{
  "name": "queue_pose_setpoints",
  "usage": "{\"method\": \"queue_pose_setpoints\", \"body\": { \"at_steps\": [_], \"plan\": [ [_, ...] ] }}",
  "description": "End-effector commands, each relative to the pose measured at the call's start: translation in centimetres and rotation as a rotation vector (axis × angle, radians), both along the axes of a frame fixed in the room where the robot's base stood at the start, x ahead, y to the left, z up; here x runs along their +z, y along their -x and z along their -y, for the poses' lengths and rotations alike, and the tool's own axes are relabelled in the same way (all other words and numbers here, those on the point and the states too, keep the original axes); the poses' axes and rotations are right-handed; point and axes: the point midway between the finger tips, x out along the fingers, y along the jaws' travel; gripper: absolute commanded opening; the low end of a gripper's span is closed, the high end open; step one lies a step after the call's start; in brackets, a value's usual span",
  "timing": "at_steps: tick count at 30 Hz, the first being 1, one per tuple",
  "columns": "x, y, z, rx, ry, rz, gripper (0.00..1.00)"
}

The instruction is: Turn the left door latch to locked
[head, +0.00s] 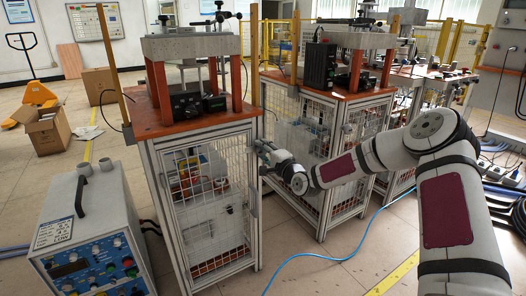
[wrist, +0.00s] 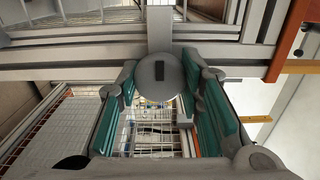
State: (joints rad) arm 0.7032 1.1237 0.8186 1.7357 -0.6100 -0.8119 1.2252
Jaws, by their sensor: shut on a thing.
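The door latch (wrist: 159,78) is a round grey disc with a short dark mark, which runs upright in the wrist view. It sits below a flat grey bar on the cabinet frame. My gripper (wrist: 160,84) has its teal-padded fingers on both sides of the disc, shut on it. In the head view my gripper (head: 266,152) is at the right edge of the left cabinet's wire mesh door (head: 205,200), and it hides the latch there. The door looks closed against its frame.
The left cabinet carries an orange top (head: 190,118) with equipment. A second cabinet (head: 335,150) stands close on the right. A power unit (head: 88,235) stands at the left front. A blue hose (head: 330,253) lies on the floor. The floor in front is otherwise mostly clear.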

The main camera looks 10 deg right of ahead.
Motion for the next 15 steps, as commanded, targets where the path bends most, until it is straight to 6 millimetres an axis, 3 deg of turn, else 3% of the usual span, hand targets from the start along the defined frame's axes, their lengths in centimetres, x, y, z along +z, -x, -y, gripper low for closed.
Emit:
{"method": "queue_pose_setpoints", "body": {
  "at_steps": [8,9,10,11,15],
  "plan": [
    [-0.03,-0.03,0.09,-0.002,-0.002,-0.001,0.06],
    [-0.03,-0.02,0.09,-0.002,-0.001,0.0,0.4],
    [-0.03,-0.02,0.09,-0.002,-0.001,0.0,0.47],
    [-0.03,-0.02,0.08,-0.002,-0.001,0.0,0.53],
    [-0.02,-0.01,0.05,-0.001,0.0,0.0,0.53]
  ]
}}
